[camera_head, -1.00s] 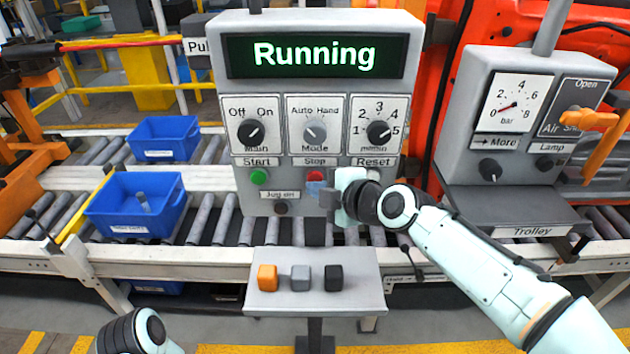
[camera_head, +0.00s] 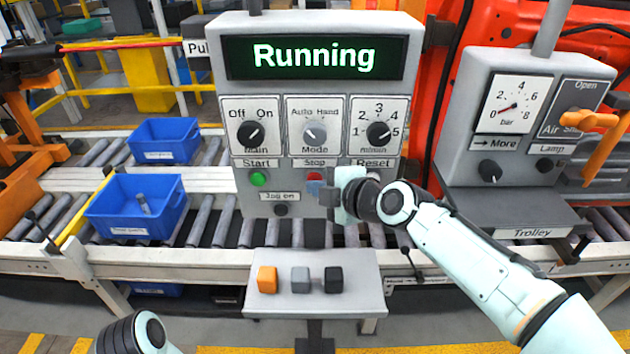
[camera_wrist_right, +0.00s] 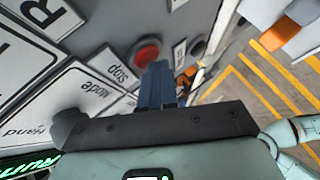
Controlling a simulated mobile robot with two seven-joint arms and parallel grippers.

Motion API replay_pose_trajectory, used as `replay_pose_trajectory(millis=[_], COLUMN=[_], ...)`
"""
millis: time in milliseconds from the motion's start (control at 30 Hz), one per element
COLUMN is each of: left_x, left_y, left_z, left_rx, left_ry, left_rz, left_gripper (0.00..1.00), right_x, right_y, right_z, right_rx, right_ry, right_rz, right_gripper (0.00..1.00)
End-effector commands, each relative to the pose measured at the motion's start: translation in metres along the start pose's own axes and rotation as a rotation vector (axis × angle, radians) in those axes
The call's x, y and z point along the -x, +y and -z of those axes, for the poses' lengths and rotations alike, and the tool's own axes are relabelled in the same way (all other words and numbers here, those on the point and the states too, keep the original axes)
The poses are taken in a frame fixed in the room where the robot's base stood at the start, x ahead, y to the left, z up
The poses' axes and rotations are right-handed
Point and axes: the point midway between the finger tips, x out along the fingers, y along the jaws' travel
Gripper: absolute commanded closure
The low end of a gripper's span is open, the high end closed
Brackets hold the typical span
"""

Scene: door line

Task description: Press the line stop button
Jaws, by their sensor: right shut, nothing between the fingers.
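The red stop button (camera_head: 314,176) sits under the "Stop" label on the grey control panel (camera_head: 222,120). In the right wrist view the red button (camera_wrist_right: 147,54) shows beside the tips of my shut right fingers (camera_wrist_right: 159,76). I cannot tell whether they touch. My left gripper is out of view.
The green start button (camera_head: 259,178) is left of stop; a dark jog knob (camera_head: 281,210) is below. Knobs line the panel above. A small table (camera_head: 350,294) with three blocks stands in front. A second grey panel (camera_head: 452,130) with a gauge stands at the right.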

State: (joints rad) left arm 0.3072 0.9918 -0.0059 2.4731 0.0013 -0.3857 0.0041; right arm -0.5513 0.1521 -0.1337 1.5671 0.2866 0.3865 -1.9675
Motion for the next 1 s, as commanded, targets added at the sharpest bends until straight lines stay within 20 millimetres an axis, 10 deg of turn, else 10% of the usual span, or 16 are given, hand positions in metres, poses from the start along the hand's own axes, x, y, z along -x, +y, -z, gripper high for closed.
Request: replay_pose_trajectory(millis=[1000], left_x=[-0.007], left_y=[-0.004], left_z=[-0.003], left_rx=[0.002], left_ry=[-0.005], left_rz=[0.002], left_gripper=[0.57], right_x=[0.007], right_y=[-0.006], right_z=[0.004], right_rx=[0.0], right_ry=[-0.001], right_rz=[-0.001], right_gripper=[1.0])
